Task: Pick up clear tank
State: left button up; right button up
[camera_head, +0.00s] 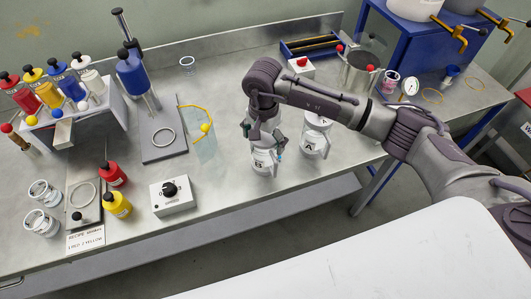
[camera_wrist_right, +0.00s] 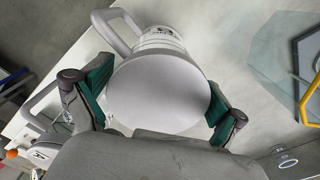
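A see-through tank (camera_head: 203,148) with a yellow bar at its top stands on the bench, left of my right arm. In the right wrist view, see-through panels (camera_wrist_right: 275,62) and a yellow frame (camera_wrist_right: 304,72) show at the upper right, outside the fingers. My right gripper (camera_head: 263,150) is down over a white jug marked B (camera_head: 264,166). In the wrist view the green finger pads of the right gripper (camera_wrist_right: 158,92) flank the white jug (camera_wrist_right: 155,95), its handle at the upper left. Whether both pads press on it is unclear. My left gripper is out of view.
A second white jug marked A (camera_head: 312,143) stands close to the right of jug B. The bench's front edge (camera_head: 240,202) is near. A blue cabinet (camera_head: 400,45) stands behind right.

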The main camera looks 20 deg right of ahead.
jog(key=shift+w+r, duration=0.1)
jog(key=c, duration=1.5)
